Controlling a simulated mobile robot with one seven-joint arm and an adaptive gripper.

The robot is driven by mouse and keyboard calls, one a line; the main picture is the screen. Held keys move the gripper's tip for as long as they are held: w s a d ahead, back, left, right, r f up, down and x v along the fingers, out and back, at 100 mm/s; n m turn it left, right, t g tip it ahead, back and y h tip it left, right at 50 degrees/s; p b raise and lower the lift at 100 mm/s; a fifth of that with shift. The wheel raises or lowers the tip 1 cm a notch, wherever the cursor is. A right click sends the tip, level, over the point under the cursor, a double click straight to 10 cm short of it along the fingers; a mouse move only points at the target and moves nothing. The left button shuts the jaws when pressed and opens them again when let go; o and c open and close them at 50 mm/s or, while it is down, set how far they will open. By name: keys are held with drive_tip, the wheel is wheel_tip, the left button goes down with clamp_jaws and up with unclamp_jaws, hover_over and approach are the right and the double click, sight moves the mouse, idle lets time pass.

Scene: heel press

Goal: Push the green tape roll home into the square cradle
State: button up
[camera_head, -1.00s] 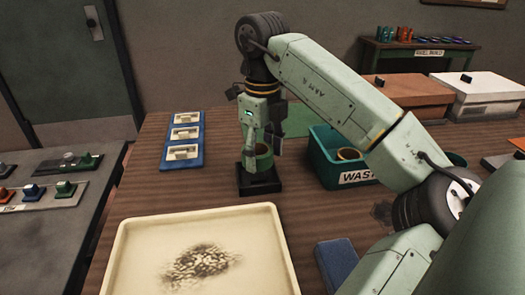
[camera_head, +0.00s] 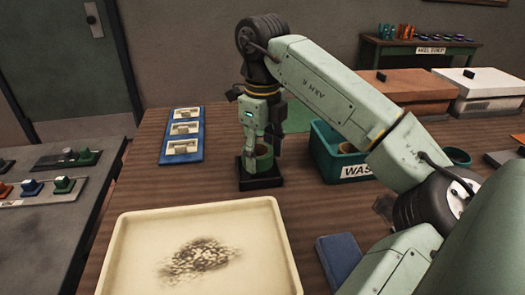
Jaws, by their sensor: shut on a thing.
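The green tape roll (camera_head: 263,157) stands at the black square cradle (camera_head: 260,182) on the wooden table. My gripper (camera_head: 262,148) points straight down over the cradle, with its fingers at the roll, and is shut on it. The roll's lower edge meets the cradle. The fingers hide part of the roll, so I cannot tell how deep it sits.
A teal waste bin (camera_head: 322,155) stands close on the right. A cream tray (camera_head: 130,270) with a dark stain is in front, beside a blue block (camera_head: 338,260). Bare table surrounds the cradle.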

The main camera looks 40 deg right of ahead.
drive_tip(key=shift+f, duration=0.15)
drive_tip(key=shift+f+b, duration=0.6)
drive_tip(key=shift+f, duration=0.05)
drive_tip(key=shift+f, duration=0.25)
idle(1.4)
drive_tip(key=o, duration=1.2)
drive_tip(key=shift+o, duration=0.7)
drive_tip(key=o, duration=0.4)
drive_tip(key=shift+c, duration=0.2)
drive_tip(key=shift+r, duration=0.1)
wheel_tip(320, 180, up, 7)
drive_tip(key=p, duration=0.4)
drive_tip(key=shift+p, duration=0.3)
